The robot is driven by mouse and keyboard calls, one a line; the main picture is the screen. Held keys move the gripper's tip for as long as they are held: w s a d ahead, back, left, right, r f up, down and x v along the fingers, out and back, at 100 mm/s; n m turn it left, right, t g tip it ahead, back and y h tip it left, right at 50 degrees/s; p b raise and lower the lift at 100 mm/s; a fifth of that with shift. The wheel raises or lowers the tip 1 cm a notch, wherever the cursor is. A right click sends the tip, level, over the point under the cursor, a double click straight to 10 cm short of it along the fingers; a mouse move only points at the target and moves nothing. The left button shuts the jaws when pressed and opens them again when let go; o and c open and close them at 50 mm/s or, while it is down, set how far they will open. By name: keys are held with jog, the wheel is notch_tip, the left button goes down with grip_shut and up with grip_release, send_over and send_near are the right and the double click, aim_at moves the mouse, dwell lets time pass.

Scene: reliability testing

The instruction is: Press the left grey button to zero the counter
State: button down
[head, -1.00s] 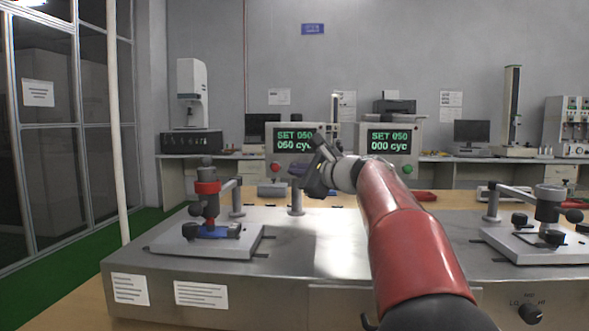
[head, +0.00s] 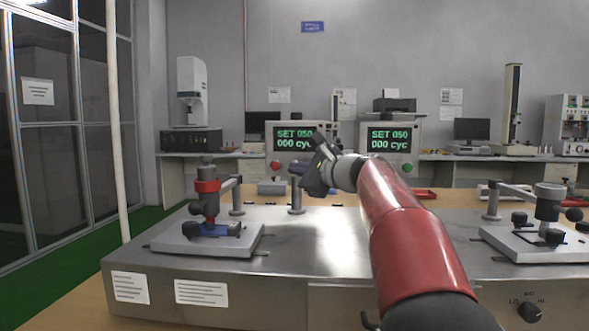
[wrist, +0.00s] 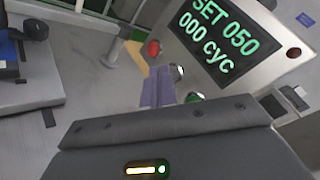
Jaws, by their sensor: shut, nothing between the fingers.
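The left counter (head: 291,154) shows SET 050 and 000 CYC in green; the same screen (wrist: 215,38) fills the upper right of the wrist view. Below it sit a red button (wrist: 153,48), a grey button (wrist: 178,70) and a partly hidden green button (wrist: 193,97). My gripper (wrist: 160,72) has its purple fingers shut and empty, with the tips beside the grey button; contact cannot be told. In the head view my gripper (head: 294,169) is in front of the counter's lower edge and hides the grey button.
A right counter (head: 390,140) also reads 000 CYC. The steel test bench (head: 300,245) lies beneath my arm, with a clamp fixture (head: 207,187) at left and another (head: 549,203) at right. A post (head: 297,200) stands just below my gripper. A red tray (head: 424,194) lies behind.

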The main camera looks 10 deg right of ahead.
jog(key=shift+s+a, duration=0.2)
jog(key=shift+s, duration=0.25)
jog(key=shift+s, duration=0.1)
jog(key=s, duration=0.1)
jog(key=s+a+b, duration=0.1)
jog(key=s, duration=0.1)
jog(key=s+b, duration=0.1)
jog(key=shift+s+a, duration=0.25)
jog(key=shift+s, duration=0.05)
dwell(0.5)
